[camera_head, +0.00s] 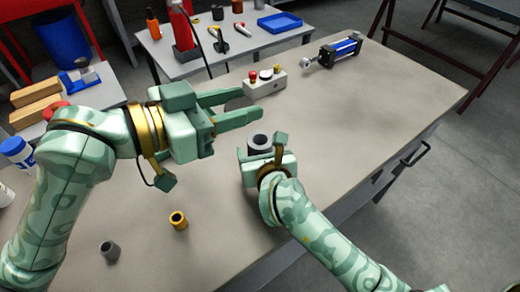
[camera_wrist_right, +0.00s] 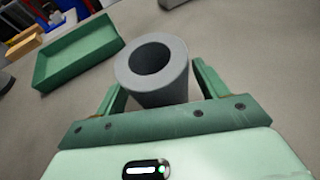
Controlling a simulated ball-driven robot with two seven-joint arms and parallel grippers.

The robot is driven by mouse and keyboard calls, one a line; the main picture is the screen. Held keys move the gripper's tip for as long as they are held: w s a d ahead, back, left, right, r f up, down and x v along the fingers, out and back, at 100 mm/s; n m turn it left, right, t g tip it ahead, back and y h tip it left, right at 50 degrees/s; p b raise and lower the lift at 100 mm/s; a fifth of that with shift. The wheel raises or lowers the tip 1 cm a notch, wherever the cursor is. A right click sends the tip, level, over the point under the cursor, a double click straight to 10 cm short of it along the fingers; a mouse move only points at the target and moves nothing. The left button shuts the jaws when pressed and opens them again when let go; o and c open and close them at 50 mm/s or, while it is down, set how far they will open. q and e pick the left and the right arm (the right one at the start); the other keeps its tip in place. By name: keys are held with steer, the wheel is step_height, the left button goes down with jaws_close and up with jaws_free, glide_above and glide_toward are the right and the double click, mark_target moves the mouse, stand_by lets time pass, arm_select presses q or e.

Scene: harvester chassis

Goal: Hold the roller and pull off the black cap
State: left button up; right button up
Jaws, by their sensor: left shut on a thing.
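My left gripper (camera_head: 243,104) is shut on a dark round piece (camera_head: 238,103), seen between its fingers in the head view. I cannot tell if this piece is the black cap. A grey hollow cylinder (camera_head: 259,143), which looks like the roller, stands at my right gripper (camera_head: 267,153), with a dark opening on top. In the right wrist view the grey cylinder (camera_wrist_right: 150,78) sits between the fingers of my right gripper (camera_wrist_right: 158,85). Small gaps show beside it, so these fingers look open around it. My left gripper is above and to the left of the cylinder.
A brass ring (camera_head: 178,220) and a small grey cylinder (camera_head: 110,250) stand on the near left of the bench (camera_head: 360,110). A button box (camera_head: 265,82) and a blue and black actuator (camera_head: 338,50) are farther back. The bench's right side is clear.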

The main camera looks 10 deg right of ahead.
arm_select(q)
steer(key=shift+r, duration=0.1)
steer(key=shift+r, duration=0.2)
arm_select(e)
steer(key=shift+r, duration=0.3)
arm_select(q)
steer(key=r+p, duration=0.1)
steer(key=r, duration=0.1)
steer(key=s+r+p, duration=0.1)
steer(key=r+p, duration=0.1)
arm_select(e)
steer(key=v, duration=1.1)
steer(key=shift+s, duration=0.1)
steer(key=shift+s+r, duration=0.15)
steer(key=shift+s, duration=0.25)
